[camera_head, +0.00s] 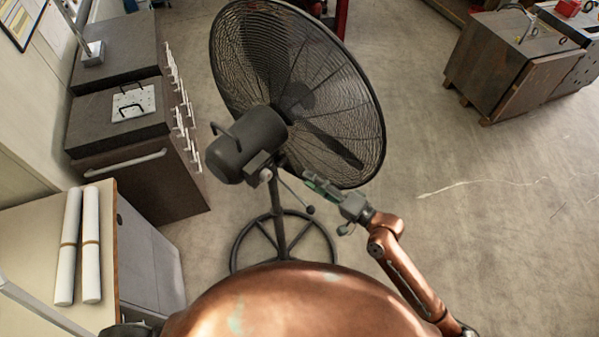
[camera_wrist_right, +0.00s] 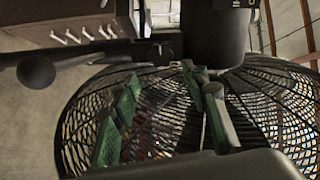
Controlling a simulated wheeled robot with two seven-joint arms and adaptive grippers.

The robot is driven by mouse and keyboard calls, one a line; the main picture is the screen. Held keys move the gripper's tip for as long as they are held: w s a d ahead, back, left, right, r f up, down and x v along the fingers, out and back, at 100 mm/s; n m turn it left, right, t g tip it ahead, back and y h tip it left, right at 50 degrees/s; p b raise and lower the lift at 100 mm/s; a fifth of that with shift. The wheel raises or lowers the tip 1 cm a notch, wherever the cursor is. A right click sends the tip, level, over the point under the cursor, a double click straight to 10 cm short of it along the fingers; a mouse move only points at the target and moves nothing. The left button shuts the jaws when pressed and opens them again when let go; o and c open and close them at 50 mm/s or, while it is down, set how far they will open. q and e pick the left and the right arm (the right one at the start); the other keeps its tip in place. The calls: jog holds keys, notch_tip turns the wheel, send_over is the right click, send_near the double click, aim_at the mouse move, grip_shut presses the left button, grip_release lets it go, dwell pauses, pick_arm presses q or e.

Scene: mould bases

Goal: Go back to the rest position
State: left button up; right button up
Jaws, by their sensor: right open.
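My right gripper (camera_head: 318,184) is at the end of a copper-coloured arm, close to the large black pedestal fan (camera_head: 300,95). It is just below the fan's motor housing (camera_head: 245,145), by the small rods and knob under it. In the right wrist view the green-padded fingers (camera_wrist_right: 160,100) stand apart with nothing held between them. The fan cage (camera_wrist_right: 255,110) lies behind them, and a black ball knob (camera_wrist_right: 36,70) shows at the left. I cannot tell whether the gripper touches the fan. My left gripper is not in view.
Dark cabinets (camera_head: 140,180) with white handles stand at the left. Two white rolls (camera_head: 78,245) lie on a bench (camera_head: 30,220) at lower left. Metal mould blocks (camera_head: 515,65) stand at upper right. The concrete floor (camera_head: 480,200) at the right is clear.

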jog(key=shift+v, duration=0.9)
jog(key=shift+a, duration=0.1)
